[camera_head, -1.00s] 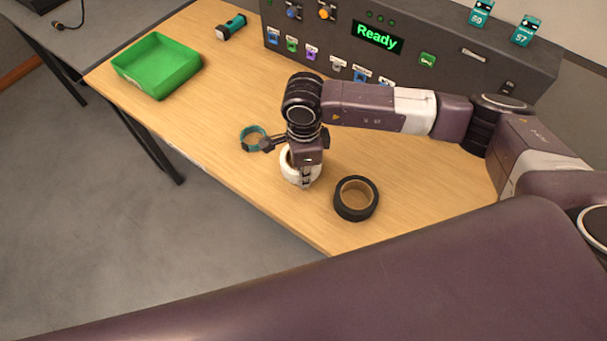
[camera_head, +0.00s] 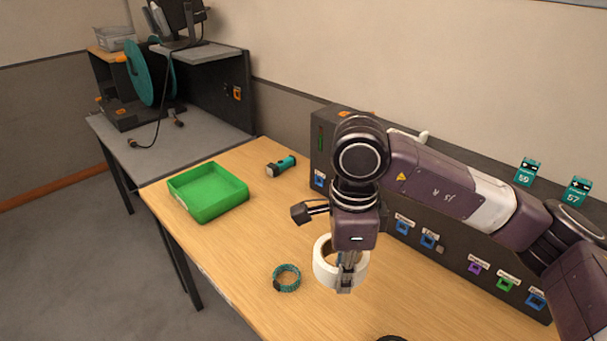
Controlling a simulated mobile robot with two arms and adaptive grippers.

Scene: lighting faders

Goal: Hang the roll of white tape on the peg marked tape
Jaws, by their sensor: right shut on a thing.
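The roll of white tape (camera_head: 325,268) is in my right gripper (camera_head: 345,285), which points down and is shut on the roll's near right wall. The roll appears to be held above the wooden table (camera_head: 255,245). My left gripper is not in view. I cannot make out a peg marked tape. A pale rounded piece (camera_head: 423,136) shows behind my right arm, above the console, but I cannot tell what it is.
A teal ring-shaped band (camera_head: 287,278) lies left of the roll. The black tape roll (camera_head: 392,338) is mostly cut off at the bottom edge. A green tray (camera_head: 222,208) and a torch (camera_head: 281,166) lie farther back. The dark console (camera_head: 455,262) runs behind my arm.

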